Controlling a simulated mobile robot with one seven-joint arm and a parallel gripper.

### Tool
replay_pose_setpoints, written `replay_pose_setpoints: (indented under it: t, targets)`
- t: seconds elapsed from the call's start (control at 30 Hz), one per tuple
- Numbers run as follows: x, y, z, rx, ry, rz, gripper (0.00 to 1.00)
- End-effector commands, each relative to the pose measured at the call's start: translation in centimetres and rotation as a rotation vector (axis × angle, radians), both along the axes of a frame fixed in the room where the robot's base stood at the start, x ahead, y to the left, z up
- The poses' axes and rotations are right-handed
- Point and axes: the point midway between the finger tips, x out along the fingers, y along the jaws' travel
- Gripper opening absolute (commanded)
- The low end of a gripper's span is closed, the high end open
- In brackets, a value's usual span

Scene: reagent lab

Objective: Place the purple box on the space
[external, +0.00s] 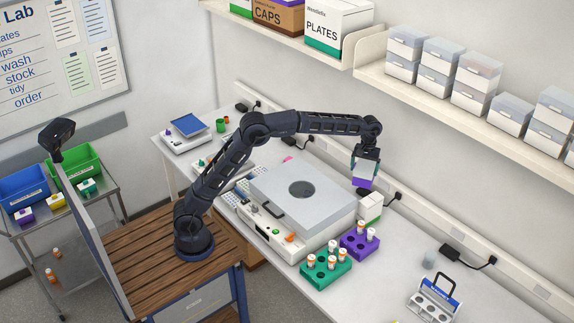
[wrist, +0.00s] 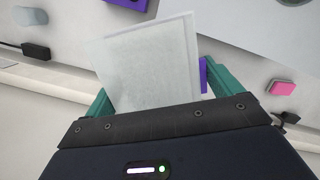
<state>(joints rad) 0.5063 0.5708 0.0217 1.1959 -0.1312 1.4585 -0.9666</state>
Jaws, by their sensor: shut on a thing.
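My gripper (external: 365,163) is shut on the purple box, a white box with a purple band (external: 362,183), held in the air over the back of the bench near the wall. In the wrist view the white face of the purple box (wrist: 150,62) fills the space between the teal fingers of my gripper (wrist: 150,85), and a strip of its purple shows at the right. A white box (external: 370,207) stands below and slightly right of it on the bench. I cannot tell which spot is meant by the space.
A large grey lidded machine (external: 303,195) takes up the middle bench. A purple rack (external: 347,244) and a green rack (external: 317,272) with vials stand in front. A shelf (external: 450,108) with clear-lidded boxes hangs above right. Black plugs and cables run along the wall.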

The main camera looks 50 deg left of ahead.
Motion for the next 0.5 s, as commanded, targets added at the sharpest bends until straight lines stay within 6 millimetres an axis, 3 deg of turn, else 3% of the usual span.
replay_pose_setpoints:
  t: [0.1, 0.5]
  targets:
    - [-2.6, -4.9, 0.0, -0.001, 0.0, -0.056, 0.64]
    - [-12.9, -19.2, 0.0, -0.003, 0.0, -0.231, 0.64]
